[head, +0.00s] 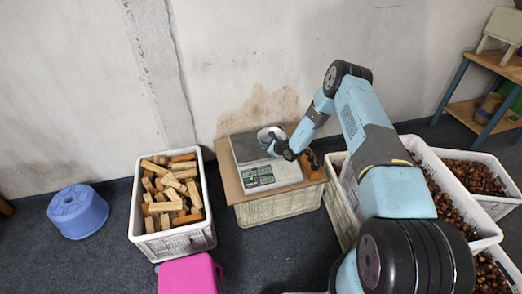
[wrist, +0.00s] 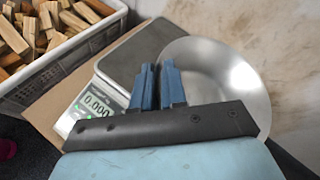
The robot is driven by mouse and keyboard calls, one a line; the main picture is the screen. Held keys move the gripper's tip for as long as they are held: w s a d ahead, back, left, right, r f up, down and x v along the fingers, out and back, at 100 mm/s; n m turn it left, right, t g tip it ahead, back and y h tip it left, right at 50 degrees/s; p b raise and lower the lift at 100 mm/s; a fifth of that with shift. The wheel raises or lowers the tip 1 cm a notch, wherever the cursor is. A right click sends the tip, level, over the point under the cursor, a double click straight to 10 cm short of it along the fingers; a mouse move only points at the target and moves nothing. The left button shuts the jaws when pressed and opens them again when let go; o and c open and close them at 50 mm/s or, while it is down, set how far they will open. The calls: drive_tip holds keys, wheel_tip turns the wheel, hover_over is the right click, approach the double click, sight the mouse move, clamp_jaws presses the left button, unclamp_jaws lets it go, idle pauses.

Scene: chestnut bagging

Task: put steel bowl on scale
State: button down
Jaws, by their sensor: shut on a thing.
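The steel bowl (wrist: 222,78) is a wide, shiny round bowl on the right of the wrist view. It shows small in the head view (head: 265,133), partly hidden by my gripper. My gripper (wrist: 158,88) is shut on the bowl's near-left rim. The scale (wrist: 133,58) has a flat grey plate and a display that looks like 0.000. In the head view the scale (head: 260,178) lies below and beside my gripper (head: 274,149). The bowl overlaps the plate's right side in the wrist view. I cannot tell whether it touches the plate.
The scale stands on a brown board (head: 312,177) over a white crate (head: 278,207). A crate of wood blocks (head: 208,225) stands to the left, and chestnut crates (head: 428,157) to the right. A blue stool (head: 77,211) and a pink box (head: 190,275) are on the floor. The wall is close behind.

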drive_tip(key=shift+w+a+f, duration=0.15)
drive_tip(key=shift+w+f, duration=0.4)
drive_tip(key=shift+f, duration=0.15)
drive_tip(key=shift+w+a+f, duration=0.1)
drive_tip(key=shift+w+f, duration=0.45)
drive_tip(key=shift+f, duration=1.6)
drive_tip(key=c, duration=1.2)
unclamp_jaws()
drive_tip(key=shift+o, duration=0.2)
